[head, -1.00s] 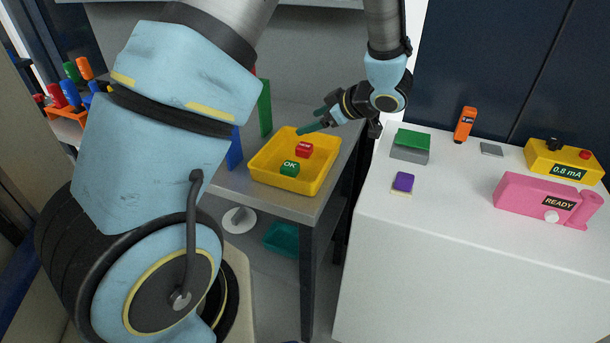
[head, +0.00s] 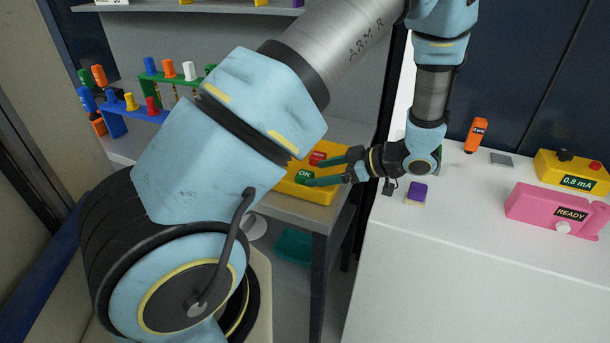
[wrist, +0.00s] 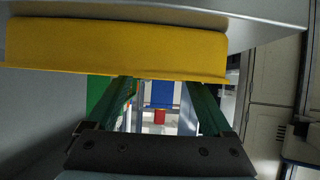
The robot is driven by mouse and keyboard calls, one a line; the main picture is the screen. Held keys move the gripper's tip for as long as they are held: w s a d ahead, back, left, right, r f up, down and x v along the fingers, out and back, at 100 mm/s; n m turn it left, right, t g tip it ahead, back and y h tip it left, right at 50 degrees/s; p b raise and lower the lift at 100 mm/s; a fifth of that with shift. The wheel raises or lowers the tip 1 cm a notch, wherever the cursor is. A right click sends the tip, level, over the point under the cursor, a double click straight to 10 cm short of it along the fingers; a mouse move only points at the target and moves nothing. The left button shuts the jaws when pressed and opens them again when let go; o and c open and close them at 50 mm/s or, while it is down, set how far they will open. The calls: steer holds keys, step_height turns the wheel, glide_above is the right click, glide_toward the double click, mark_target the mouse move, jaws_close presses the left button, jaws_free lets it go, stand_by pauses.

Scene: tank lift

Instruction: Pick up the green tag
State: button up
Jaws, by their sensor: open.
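The green tag (head: 304,176), marked OK, sits in the yellow tray (head: 319,197) on the grey bench. A red tag (head: 318,158) is just behind it in the same tray. My gripper (head: 318,172) is open, with its two green fingers lying sideways over the right part of the tray. In the head view the lower finger's tip overlaps the green tag's lower right edge; I cannot tell whether they touch. The wrist view shows the tray's wall (wrist: 115,48) across the top and both fingers (wrist: 160,95) apart, with neither tag visible.
A white counter at the right holds a purple block (head: 417,191), an orange device (head: 477,134), a yellow meter (head: 572,172) and a pink READY box (head: 548,208). Racks with coloured pegs (head: 133,117) stand at the back left. A teal bin (head: 293,246) is below the bench.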

mark_target(308, 175)
steer(key=shift+p+x, duration=0.4)
steer(key=shift+x, duration=1.35)
steer(key=shift+s+a+r, duration=0.1)
steer(key=shift+a+r, duration=0.05)
jaws_close()
